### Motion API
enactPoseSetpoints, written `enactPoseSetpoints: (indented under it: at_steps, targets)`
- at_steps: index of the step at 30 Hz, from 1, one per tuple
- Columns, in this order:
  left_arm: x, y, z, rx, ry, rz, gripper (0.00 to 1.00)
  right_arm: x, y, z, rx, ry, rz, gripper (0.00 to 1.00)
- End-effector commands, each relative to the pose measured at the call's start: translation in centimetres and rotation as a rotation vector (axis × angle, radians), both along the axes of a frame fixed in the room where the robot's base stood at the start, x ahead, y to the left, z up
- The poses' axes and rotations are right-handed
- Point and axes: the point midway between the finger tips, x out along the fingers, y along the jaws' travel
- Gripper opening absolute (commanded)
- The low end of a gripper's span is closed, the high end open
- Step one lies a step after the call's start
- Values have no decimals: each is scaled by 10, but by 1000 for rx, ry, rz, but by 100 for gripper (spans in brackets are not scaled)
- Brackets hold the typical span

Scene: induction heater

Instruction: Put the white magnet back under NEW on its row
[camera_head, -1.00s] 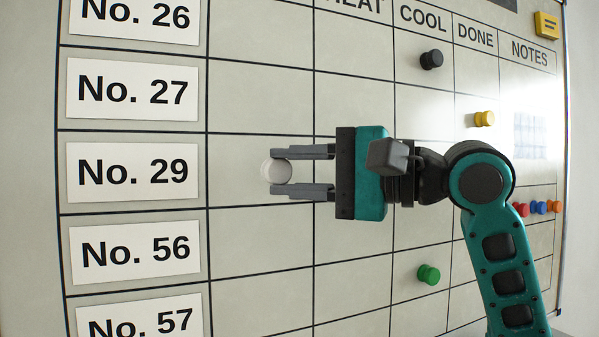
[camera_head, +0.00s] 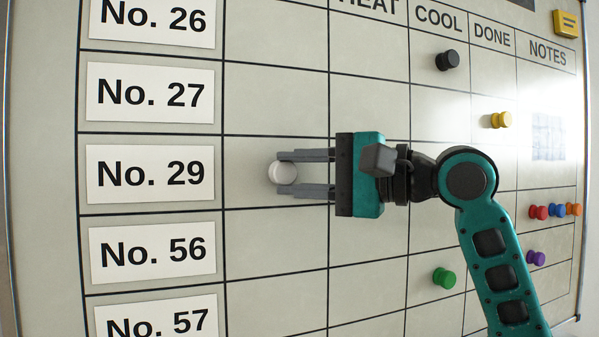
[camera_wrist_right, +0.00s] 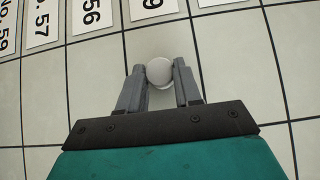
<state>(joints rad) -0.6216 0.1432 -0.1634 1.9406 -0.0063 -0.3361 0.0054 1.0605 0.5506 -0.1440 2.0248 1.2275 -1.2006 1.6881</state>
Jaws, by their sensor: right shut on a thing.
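The white magnet (camera_head: 283,172) is a small round knob between the fingertips of my right gripper (camera_head: 281,173). My right gripper is shut on it, with the fingers pointing left along the board. The magnet is in front of the No. 29 row, in the first blank column right of the No. 29 label (camera_head: 150,173). That column's header is out of view. In the right wrist view the magnet (camera_wrist_right: 160,71) sits between the two fingertips, close to the board (camera_wrist_right: 230,75). I cannot tell whether it touches the board. My left gripper is not in view.
A black magnet (camera_head: 447,60) is under COOL, a yellow one (camera_head: 500,120) under DONE and a green one (camera_head: 444,278) lower down. Red (camera_head: 538,212), blue (camera_head: 557,210), orange (camera_head: 574,209) and purple (camera_head: 536,258) magnets are at the right. Cells around the gripper look clear.

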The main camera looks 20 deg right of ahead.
Motion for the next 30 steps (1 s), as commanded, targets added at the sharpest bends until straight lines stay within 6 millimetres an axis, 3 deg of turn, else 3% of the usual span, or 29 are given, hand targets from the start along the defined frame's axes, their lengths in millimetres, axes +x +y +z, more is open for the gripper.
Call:
enactPoseSetpoints:
  at_steps: [5,6,15,23,30]
  targets:
    - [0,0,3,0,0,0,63,3,0,0,1,1,0,5]
    - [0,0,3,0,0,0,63,3,0,0,1,1,0,35]
    - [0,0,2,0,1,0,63,3,0,0,0,0,1,63]
    - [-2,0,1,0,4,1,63,2,-1,0,0,0,0,63]
    - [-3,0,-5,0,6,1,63,-19,-25,-1,-1,-1,-4,63]
